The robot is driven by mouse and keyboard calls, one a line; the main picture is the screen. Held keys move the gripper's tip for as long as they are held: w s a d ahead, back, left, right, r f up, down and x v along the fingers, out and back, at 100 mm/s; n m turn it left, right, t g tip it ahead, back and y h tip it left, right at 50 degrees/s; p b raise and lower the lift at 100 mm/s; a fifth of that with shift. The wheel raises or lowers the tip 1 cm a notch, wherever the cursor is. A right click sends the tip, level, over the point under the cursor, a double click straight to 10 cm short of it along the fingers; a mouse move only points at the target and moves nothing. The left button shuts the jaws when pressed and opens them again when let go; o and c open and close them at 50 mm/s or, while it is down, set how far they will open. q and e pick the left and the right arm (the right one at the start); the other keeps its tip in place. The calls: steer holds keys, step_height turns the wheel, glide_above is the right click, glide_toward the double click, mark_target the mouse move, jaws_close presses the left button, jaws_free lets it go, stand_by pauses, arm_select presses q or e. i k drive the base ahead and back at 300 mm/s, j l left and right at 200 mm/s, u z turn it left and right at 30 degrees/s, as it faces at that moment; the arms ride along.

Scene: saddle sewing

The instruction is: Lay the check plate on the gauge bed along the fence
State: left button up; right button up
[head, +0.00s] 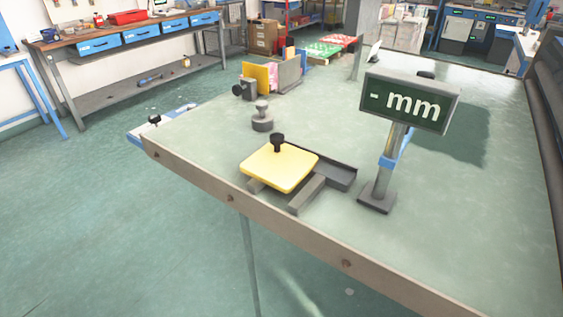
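The check plate, a yellow square plate (279,167) with a black knob on top, lies near the front edge of the table. Grey bars show under it, one at its left corner and a longer one (308,193) at its front right. A dark grey bed with a raised edge (336,173), apparently the gauge bed and its fence, shows behind and right of the plate. The plate hides part of it, so I cannot tell whether they touch. Neither of my grippers is in view.
A display reading "- mm" (410,102) stands on a post right of the bed. A grey knobbed weight (262,118) and a holder with yellow and pink sheets (272,77) stand behind the plate. The tabletop (425,245) front right is clear.

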mark_target(282, 167)
steer(key=i+j+z, duration=0.15)
steer(key=j+z, duration=0.15)
steer(key=j, duration=0.9)
steer(key=j+z, duration=0.35)
steer(key=j, duration=0.8)
steer(key=l, duration=0.1)
steer(key=i, duration=0.05)
